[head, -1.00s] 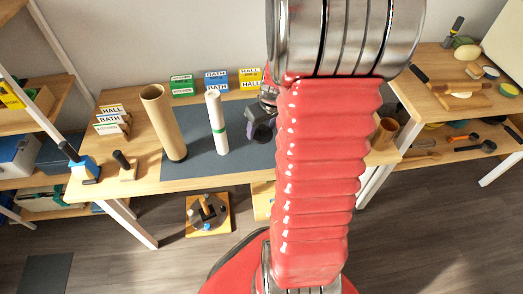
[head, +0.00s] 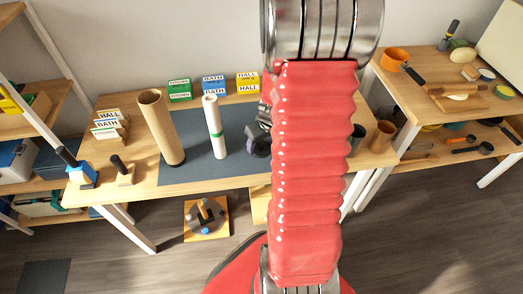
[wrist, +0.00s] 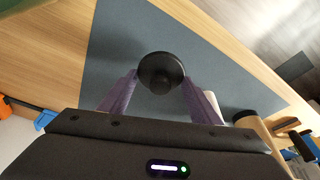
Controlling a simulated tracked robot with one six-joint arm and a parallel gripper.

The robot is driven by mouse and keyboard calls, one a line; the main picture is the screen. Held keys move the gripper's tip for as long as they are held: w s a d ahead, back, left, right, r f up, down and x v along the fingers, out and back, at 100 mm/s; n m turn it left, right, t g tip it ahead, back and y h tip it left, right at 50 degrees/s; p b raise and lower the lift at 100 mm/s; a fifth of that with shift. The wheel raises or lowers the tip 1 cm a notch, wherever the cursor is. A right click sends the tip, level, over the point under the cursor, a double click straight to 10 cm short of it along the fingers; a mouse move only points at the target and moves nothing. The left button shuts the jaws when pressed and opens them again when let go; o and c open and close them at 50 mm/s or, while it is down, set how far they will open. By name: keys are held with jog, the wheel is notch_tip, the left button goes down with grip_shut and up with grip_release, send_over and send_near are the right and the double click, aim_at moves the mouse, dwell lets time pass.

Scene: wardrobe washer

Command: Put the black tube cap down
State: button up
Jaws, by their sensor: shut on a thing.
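The black tube cap (wrist: 160,72) is round, with a smaller raised knob facing the wrist camera. My gripper (wrist: 161,84) has its purple fingers on either side of the cap and is shut on it. The grey-blue mat (wrist: 130,35) lies below the cap in the wrist view; the gap between them is hard to judge. In the head view my gripper (head: 258,147) is over the right part of the mat (head: 190,170), partly behind my red arm. The cap cannot be made out clearly there.
Small labelled boxes (head: 213,84) line the table's back. A brown cup (head: 382,137) stands right of my arm. Mat is bare around the gripper.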

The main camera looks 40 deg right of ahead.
aim_at(262, 149)
jog(key=shift+f, duration=2.1)
jog(key=shift+f, duration=0.1)
jog(key=o, duration=1)
jog(key=shift+v, duration=6.1)
